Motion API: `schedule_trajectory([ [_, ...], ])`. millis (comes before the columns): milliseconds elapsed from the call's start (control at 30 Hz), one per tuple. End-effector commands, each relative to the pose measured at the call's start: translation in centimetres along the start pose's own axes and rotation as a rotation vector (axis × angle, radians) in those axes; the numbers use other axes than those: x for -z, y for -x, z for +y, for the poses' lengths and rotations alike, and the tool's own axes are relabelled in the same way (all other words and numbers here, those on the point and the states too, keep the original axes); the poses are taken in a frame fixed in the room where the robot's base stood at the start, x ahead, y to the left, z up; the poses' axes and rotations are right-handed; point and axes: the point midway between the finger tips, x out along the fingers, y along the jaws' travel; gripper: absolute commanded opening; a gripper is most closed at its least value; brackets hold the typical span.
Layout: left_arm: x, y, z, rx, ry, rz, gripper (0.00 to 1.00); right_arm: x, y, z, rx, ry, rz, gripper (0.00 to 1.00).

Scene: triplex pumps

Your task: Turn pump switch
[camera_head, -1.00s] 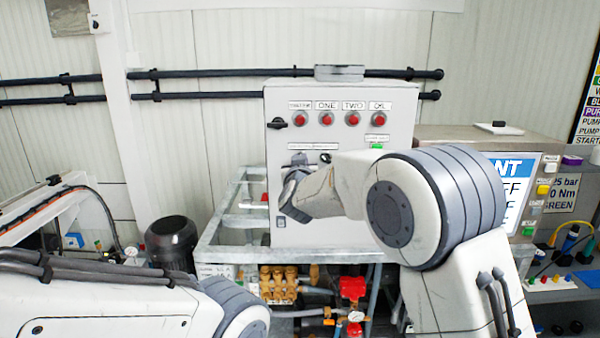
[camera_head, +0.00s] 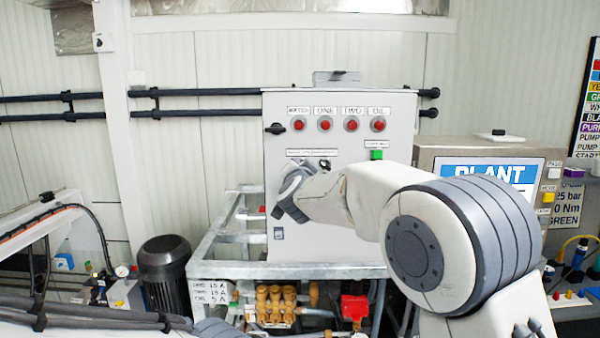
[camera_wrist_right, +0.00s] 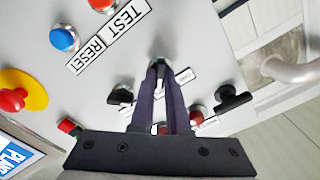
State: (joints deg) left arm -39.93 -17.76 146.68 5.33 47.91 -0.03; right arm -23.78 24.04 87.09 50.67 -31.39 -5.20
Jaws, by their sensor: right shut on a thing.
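The grey control cabinet (camera_head: 340,225) stands in the middle of the head view, with a row of red lamps along its top. My right gripper (camera_wrist_right: 158,70) is at the cabinet face, its two dark fingers close together around a small dark switch knob (camera_wrist_right: 159,62). The fingers hide most of the knob. In the head view my right gripper (camera_head: 290,190) is against the left middle of the panel, partly behind my own wrist. Another black switch (camera_wrist_right: 120,97) shows beside the fingers. My left gripper is out of view; only part of that arm shows at lower left.
A black rotary handle (camera_head: 275,129) sticks out at the cabinet's upper left. The wrist view shows a blue button (camera_wrist_right: 64,38) and a red stop button (camera_wrist_right: 14,99) on yellow. A metal frame (camera_head: 215,245) surrounds the cabinet's base. The plant screen (camera_head: 487,173) stands at right.

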Motion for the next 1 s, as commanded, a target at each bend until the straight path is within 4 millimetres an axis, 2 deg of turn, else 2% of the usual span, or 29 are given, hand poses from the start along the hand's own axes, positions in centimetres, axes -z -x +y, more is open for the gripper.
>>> schedule_trajectory([
  [233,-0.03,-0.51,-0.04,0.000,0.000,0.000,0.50,-0.04,-0.01,0.08,-0.001,-0.061,0.000,0.00],
  [700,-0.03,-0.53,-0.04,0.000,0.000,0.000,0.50,-0.01,-0.01,0.05,-0.001,-0.071,0.000,0.00],
  [733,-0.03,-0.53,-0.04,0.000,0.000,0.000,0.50,-0.01,-0.01,0.05,-0.001,-0.071,0.000,0.25],
  [767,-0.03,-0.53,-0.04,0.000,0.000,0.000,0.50,-0.01,-0.01,0.06,-0.001,-0.071,0.000,0.37],
  [800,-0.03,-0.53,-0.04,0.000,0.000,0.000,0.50,-0.01,-0.01,0.06,-0.001,-0.070,0.000,0.44],
  [1000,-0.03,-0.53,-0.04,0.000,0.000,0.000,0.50,-0.01,-0.01,0.05,-0.001,-0.070,0.000,0.44],
])
